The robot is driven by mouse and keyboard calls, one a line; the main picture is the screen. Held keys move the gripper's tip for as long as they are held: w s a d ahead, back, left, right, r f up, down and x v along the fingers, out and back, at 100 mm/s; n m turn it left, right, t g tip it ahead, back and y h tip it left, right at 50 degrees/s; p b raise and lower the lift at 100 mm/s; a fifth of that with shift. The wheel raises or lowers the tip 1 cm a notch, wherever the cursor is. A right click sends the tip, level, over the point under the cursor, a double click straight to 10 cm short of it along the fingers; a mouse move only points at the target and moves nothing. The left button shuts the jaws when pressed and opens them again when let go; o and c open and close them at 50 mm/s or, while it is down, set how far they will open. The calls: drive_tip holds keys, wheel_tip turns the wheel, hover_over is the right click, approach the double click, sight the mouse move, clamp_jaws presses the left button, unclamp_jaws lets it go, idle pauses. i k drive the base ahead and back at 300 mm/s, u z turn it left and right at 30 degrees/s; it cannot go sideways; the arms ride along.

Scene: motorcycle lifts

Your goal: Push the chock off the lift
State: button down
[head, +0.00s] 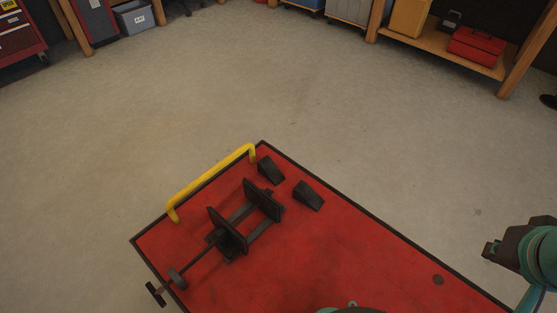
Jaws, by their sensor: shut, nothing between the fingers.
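The red lift (345,255) is a flat platform with a dark rim, in the lower middle of the head view. Two black wedge-shaped chocks lie on it near its far corner. One chock (308,195) is close to the right-hand edge. The other chock (270,170) is farther back, by the corner and the yellow bar's end. My gripper (488,252) is at the right edge of the view, shut and empty. It appears to the right of the lift, well apart from both chocks. Its height is hard to tell.
A black wheel clamp (230,238) with upright plates and a long screw stands on the lift left of the chocks. A yellow bar (210,184) runs along the far left edge. The concrete floor (390,150) beyond is clear up to the shelves (455,52).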

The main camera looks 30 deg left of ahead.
sight(267, 167)
drive_tip(key=u, duration=0.4)
drive_tip(key=i, duration=0.85)
drive_tip(key=u, duration=1.3)
drive_tip(key=i, duration=0.45)
drive_tip(key=u, duration=0.4)
